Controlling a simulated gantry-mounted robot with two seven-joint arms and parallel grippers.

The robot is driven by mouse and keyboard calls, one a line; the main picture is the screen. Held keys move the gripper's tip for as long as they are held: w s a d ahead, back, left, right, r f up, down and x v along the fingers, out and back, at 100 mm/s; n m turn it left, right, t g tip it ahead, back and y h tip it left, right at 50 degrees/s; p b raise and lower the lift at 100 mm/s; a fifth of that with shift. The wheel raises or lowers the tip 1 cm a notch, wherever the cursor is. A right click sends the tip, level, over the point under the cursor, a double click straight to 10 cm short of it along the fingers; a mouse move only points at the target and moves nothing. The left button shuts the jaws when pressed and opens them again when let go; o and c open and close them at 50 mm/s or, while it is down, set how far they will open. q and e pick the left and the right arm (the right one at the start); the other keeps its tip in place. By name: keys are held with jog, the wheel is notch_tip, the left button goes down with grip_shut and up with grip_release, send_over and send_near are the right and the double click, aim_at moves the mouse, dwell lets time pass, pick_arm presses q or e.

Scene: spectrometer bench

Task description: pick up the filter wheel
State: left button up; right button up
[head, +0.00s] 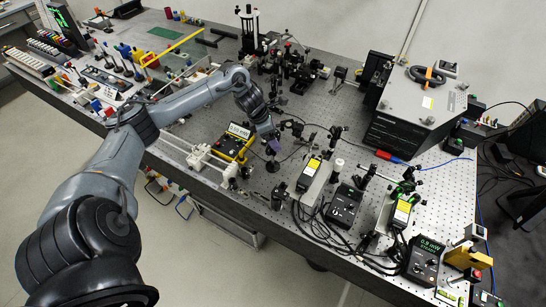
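My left arm reaches in from the left, over the bench's front part. Its gripper (268,137) points down above a dark post-mounted piece (273,164) on the bench. A small dark purplish part (273,146) shows right at the fingertips. The picture is too small to tell whether this part is the filter wheel, or whether the fingers touch it or are closed. I cannot pick out the filter wheel with certainty elsewhere among the optics. My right gripper is not in view.
A yellow-framed meter (234,142) stands close left of the gripper. Post-mounted optics and a yellow-labelled laser module (309,172) stand close right. A large grey box (418,110) is at the back right. The perforated bench top (325,105) has some bare room behind the gripper.

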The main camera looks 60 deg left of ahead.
pick_arm(q)
grip_shut()
jog(key=shift+r, duration=0.15)
dwell(0.6)
